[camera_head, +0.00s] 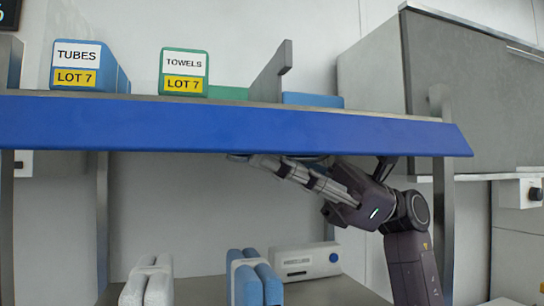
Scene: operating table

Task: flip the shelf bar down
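The shelf bar (220,127) is a long blue panel along the front edge of the upper shelf (232,101). It runs from the left picture edge to the right shelf post, and its face is turned toward me. My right gripper (243,158) is just under the bar's lower edge, right of the middle, with its fingers pointing left. The fingertips are partly hidden by the bar, so I cannot tell whether they touch it or how far apart they are. My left gripper is out of view.
On the shelf stand a blue TUBES pack (88,67), a green TOWELS pack (184,73) and a grey divider (270,75). Below are white rolls (147,284), blue rolls (254,280) and a white box (304,261). A grey cabinet (470,95) is at right.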

